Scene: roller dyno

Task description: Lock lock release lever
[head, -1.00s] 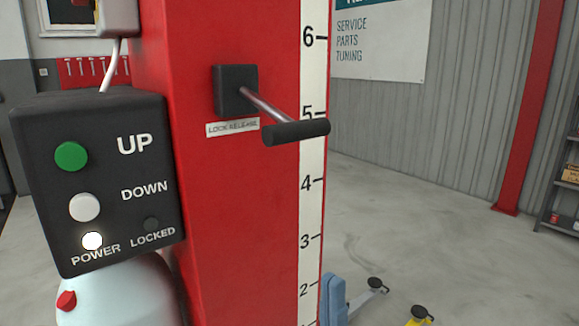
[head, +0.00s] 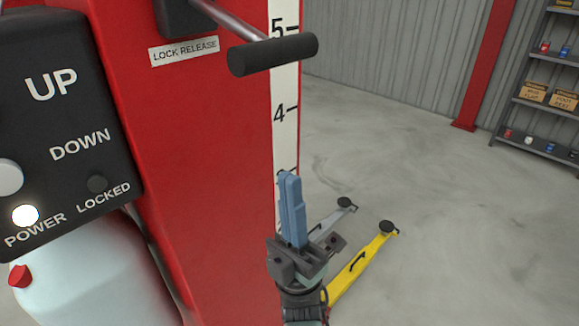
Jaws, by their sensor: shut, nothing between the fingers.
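The lock release lever (head: 272,54) has a dark cylindrical handle on a metal rod. The rod comes out of a black block (head: 186,14) on the red lift column, above a white "LOCK RELEASE" label (head: 184,52). The top of the block is cut off by the picture edge. My gripper (head: 289,178) points upward below the lever handle, in front of the column's right edge. Its blue fingers are shut together and empty, with a clear gap to the handle.
A black control box (head: 62,125) with a lit POWER lamp and a dark LOCKED lamp is at left. A white height scale (head: 285,100) runs down the red column (head: 190,180). A yellow lift arm (head: 362,268) lies low at right. Open floor and a shelf (head: 541,95) are beyond.

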